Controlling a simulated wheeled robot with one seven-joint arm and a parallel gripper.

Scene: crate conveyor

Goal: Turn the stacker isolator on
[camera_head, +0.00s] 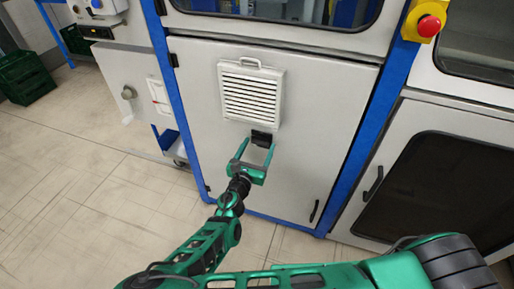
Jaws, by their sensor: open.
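My green gripper (256,151) is open in front of the light grey cabinet door, just below the white louvred vent (250,93). Its two fingers point up at the panel. A small black block (262,138) shows between and just beyond the fingertips, under the vent; I cannot tell whether the fingers touch it. No label is readable, so I cannot tell whether this block is the stacker isolator. No switch position can be read.
A red emergency button on a yellow box (427,22) is on the blue post at upper right. Black door handles (314,211) and (373,184) stick out at lower right. Green crates (25,77) are at far left. The tiled floor at left is clear.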

